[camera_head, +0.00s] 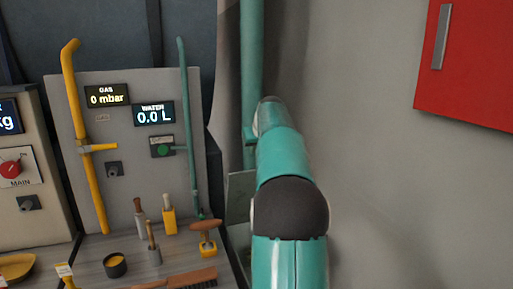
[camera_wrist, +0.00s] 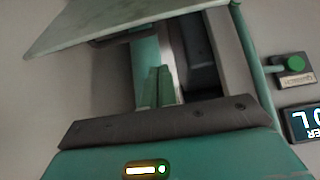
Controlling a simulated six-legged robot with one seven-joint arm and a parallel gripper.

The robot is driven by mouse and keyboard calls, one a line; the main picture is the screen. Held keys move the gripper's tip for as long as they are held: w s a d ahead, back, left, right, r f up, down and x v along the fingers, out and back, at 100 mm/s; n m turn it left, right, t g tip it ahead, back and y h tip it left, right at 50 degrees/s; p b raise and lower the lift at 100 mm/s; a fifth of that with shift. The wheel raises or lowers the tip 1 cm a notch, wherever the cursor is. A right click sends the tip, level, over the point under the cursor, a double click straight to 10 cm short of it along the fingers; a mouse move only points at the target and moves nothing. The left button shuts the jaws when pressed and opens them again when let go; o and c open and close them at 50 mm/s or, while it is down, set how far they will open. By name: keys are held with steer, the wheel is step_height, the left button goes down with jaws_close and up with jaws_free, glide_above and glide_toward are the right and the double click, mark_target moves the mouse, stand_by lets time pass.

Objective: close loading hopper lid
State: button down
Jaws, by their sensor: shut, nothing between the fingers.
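The wrist view is upside down. A flat grey-green plate (camera_wrist: 120,22), which looks like the hopper lid, slants across its upper left. Beside it is a grey-framed opening (camera_wrist: 200,60) with a dark inside, apparently the loading hopper, and the plate does not cover it. My gripper (camera_wrist: 154,75) appears as narrow teal fingers, shut and empty, in front of the opening. I cannot tell whether they touch the plate or frame. In the head view a grey-green plate (camera_head: 239,196) shows left of my arm, which hides most of the hopper and my gripper.
A panel with a gas display (camera_head: 107,95), a water display (camera_head: 154,114) and yellow and teal pipes stands at left. A red cabinet (camera_head: 475,70) hangs upper right. Bare wall lies right of my arm.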

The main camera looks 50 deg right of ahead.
mark_target(254, 171)
steer(key=x, duration=0.6)
steer(key=shift+s+a+f, duration=0.1)
steer(key=shift+s+a, duration=0.25)
steer(key=shift+s, duration=0.15)
steer(key=shift+s+a+f, duration=0.15)
steer(key=shift+s+a, duration=0.15)
steer(key=shift+s, duration=0.25)
steer(key=shift+s+a+f, duration=0.25)
steer(key=shift+s+f, duration=0.05)
steer(key=shift+f, duration=0.1)
steer(key=shift+s+a, duration=0.1)
steer(key=shift+s, duration=0.15)
steer(key=shift+f, duration=0.1)
steer(key=shift+s, duration=0.15)
